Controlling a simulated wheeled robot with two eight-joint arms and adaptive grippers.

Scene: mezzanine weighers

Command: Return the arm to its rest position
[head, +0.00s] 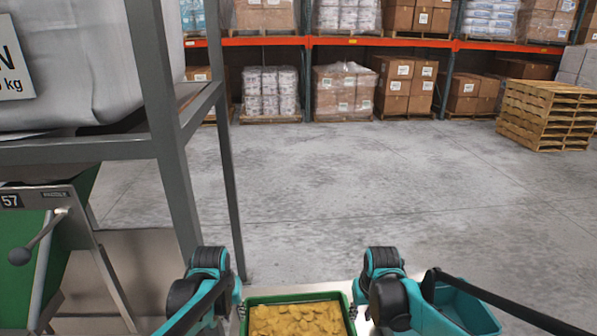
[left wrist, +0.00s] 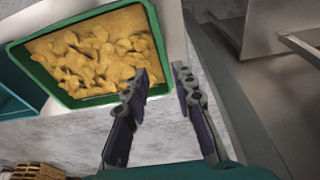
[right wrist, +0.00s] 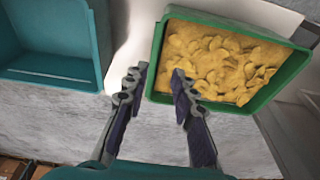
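My left gripper (left wrist: 160,72) is open and empty in the left wrist view, its two dark fingers apart beside the green crate (left wrist: 158,50) of yellow chips. My right gripper (right wrist: 159,72) is open in the right wrist view, with one finger overlapping the near corner of the same green crate (right wrist: 297,68); I cannot tell whether it touches. In the head view the green crate (head: 352,318) lies between my two teal arms at the bottom edge. The fingertips are not clear there.
An empty teal bin (right wrist: 53,68) stands beside the green crate; it also shows in the head view (head: 462,310). A grey steel frame (head: 168,130) and a weigher with a lever (head: 40,238) stand at left. Open concrete floor (head: 380,180) lies ahead, before pallet racks.

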